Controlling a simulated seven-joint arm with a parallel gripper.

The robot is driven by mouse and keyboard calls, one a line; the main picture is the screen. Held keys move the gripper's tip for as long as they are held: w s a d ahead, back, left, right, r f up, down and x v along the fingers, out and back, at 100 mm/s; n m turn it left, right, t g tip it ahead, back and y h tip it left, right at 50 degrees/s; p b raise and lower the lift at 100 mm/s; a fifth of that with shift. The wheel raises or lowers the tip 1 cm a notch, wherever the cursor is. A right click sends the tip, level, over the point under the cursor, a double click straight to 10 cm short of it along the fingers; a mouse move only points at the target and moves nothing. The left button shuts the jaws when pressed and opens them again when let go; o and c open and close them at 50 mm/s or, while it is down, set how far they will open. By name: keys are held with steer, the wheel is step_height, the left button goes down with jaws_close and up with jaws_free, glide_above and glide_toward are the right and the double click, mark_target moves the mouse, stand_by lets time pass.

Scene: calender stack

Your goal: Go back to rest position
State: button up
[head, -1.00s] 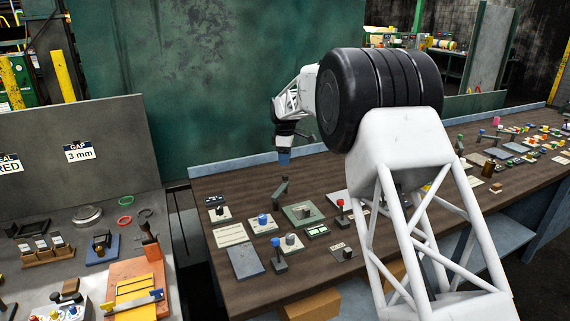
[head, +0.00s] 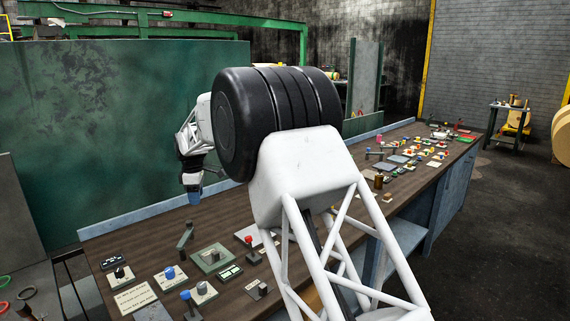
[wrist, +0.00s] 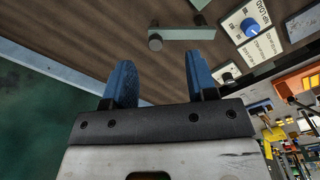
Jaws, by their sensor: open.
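My gripper (head: 194,197) hangs at the end of my white arm, above the back left part of the brown bench top (head: 130,239). In the wrist view, my gripper (wrist: 161,82) shows two blue fingers spread apart with nothing between them. Beyond the fingertips lies the wooden bench surface with its pale edge strip. My large black arm joint and white lattice link cover the middle of the head view and hide part of the bench.
A lever (head: 185,236), a green plate with a knob (head: 212,257) and several small switches stand on the bench. A green wall panel (head: 120,120) rises behind it. More controls crowd the bench's far right. Open floor (head: 500,220) lies to the right.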

steer(key=s+d+r+m, duration=0.3)
steer(key=s+d+r, duration=0.2)
steer(key=s+d, duration=0.45)
steer(key=s+d+r+m+t, duration=0.1)
steer(key=s+d+r+m, duration=0.4)
steer(key=d, duration=0.8)
steer(key=s+d+r+m, duration=0.2)
steer(key=s+d+r, duration=0.2)
steer(key=s+d, duration=0.55)
steer(key=s+d+f+m, duration=0.3)
steer(key=s+d, duration=0.3)
steer(key=s, duration=0.5)
steer(key=s+d+f+m+t, duration=0.1)
steer(key=s+d+f+m, duration=0.2)
steer(key=s+d, duration=0.3)
steer(key=s+d+f+m, duration=0.2)
steer(key=s+d, duration=0.4)
steer(key=s, duration=1)
steer(key=shift+s+d+f+m, duration=0.15)
steer(key=shift+d+f+m, duration=0.2)
steer(key=shift+m, duration=0.45)
